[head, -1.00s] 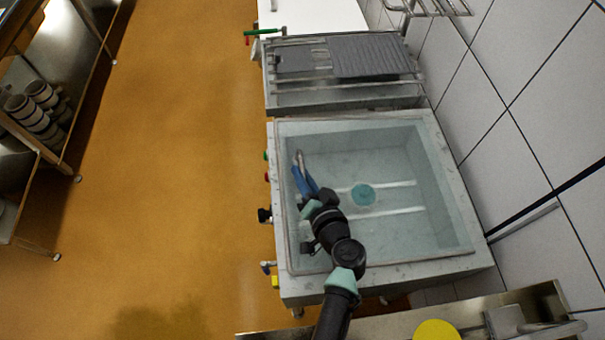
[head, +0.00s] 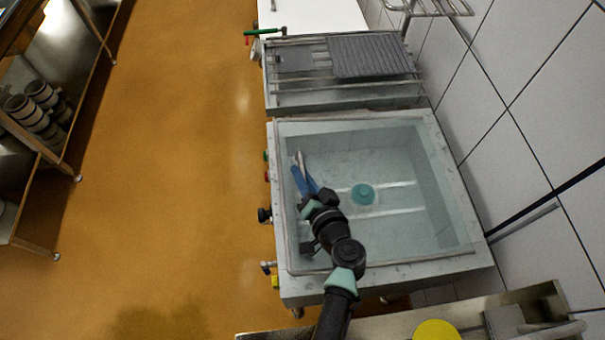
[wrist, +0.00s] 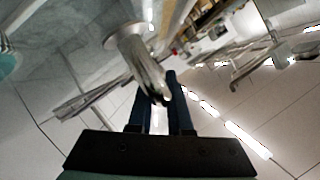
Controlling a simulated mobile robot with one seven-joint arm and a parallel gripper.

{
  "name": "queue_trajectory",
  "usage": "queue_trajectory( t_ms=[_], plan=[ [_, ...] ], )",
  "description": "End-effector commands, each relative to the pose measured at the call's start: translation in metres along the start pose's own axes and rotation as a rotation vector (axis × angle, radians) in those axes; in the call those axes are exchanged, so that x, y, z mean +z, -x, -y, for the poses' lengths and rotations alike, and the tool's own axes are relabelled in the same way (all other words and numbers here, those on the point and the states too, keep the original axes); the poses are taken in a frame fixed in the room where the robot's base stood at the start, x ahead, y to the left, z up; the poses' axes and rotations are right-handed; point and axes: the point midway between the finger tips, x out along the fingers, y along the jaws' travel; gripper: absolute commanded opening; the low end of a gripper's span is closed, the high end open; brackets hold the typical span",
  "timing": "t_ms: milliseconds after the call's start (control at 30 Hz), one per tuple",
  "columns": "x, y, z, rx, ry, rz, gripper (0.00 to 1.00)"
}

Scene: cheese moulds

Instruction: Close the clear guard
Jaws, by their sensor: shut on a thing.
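The clear guard (head: 400,262) is a see-through sheet with a thin rim. It lies over or very near the top of the square grey basin (head: 450,190) in the head view; any small gap under it cannot be told. Its metal handle (head: 299,157) is at the left side and shows as a curved shiny bar in the wrist view (wrist: 135,55). My gripper (head: 302,175) has its blue fingers shut on the handle. In the wrist view my gripper's dark fingers (wrist: 158,88) are around the bar, which partly hides one fingertip.
A teal round piece (head: 363,194) shows inside the basin. Knobs (head: 264,215) stick out from its left side. A grey ribbed unit (head: 370,55) stands behind it. The tiled wall (head: 530,130) bounds the right. The orange floor (head: 180,150) at left is clear.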

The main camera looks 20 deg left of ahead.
Motion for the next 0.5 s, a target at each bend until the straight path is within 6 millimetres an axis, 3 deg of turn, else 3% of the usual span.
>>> queue_trajectory(
  t_ms=[267, 500],
  plan=[
    [0.003, -0.002, -0.003, -0.001, 0.001, -0.001, 0.00],
    [0.024, -0.010, -0.017, 0.001, 0.000, -0.001, 0.00]
  ],
)
